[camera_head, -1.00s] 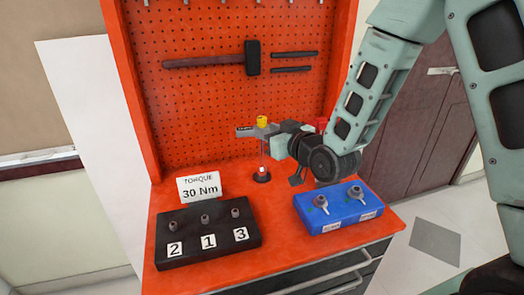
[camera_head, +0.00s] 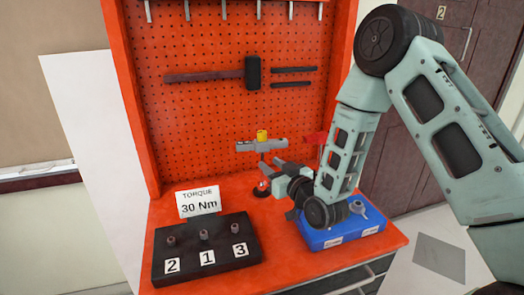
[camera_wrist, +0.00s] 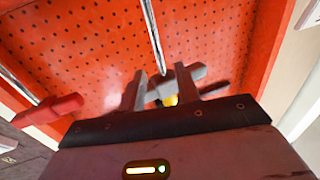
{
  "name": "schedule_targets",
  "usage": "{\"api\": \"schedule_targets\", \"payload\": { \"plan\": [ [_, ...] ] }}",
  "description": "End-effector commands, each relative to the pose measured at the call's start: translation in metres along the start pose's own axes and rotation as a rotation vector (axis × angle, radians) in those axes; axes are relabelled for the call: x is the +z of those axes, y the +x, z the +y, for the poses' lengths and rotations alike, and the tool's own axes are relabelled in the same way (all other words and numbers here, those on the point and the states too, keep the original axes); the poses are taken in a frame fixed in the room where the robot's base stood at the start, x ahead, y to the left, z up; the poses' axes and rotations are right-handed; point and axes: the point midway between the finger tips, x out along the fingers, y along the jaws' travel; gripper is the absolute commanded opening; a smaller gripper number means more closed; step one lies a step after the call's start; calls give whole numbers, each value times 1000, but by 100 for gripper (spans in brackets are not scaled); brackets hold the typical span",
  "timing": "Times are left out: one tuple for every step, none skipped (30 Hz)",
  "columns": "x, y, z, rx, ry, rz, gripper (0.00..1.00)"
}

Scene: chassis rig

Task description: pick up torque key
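The torque key (camera_head: 257,146) is a grey tool with a yellow top, held upright on a thin stem over a dark round base (camera_head: 262,190) on the orange bench. My gripper (camera_head: 266,174) is beside the stem, below the key's head, with its fingers apart and empty. In the wrist view the key's grey body (camera_wrist: 190,78) and yellow part show beyond my gripper (camera_wrist: 158,72), partly hidden by the fingers. I cannot tell whether a finger touches the stem.
A black block (camera_head: 207,260) numbered 2, 1, 3 and a "30 Nm" sign (camera_head: 198,203) stand at left. A blue tray (camera_head: 345,233) lies under my arm, partly hidden. A red object (camera_head: 316,138) is right of the key. A hammer (camera_head: 252,72) hangs on the pegboard behind.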

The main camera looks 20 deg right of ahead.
Motion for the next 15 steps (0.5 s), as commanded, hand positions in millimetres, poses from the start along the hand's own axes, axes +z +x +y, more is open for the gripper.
{"api": "schedule_targets", "payload": {
  "plan": [
    [-1,5,0,0,1,0,33],
    [-1,9,0,0,1,1,33],
    [-1,15,0,0,1,1,33],
    [-1,20,0,-1,1,1,33],
    [-2,25,0,-1,1,1,33],
    [-2,32,0,-1,1,2,33],
    [-2,36,0,-1,1,1,33],
    [-2,41,0,-1,1,2,33],
    [-1,46,0,-1,1,0,33],
    [-1,49,0,-1,1,0,33],
    [-1,51,-1,-1,0,0,33],
    [-1,54,0,-1,0,0,33],
    [-1,55,0,-1,0,0,33],
    [0,56,-1,-1,0,0,33],
    [0,57,-1,-1,0,-1,33]
  ]
}}
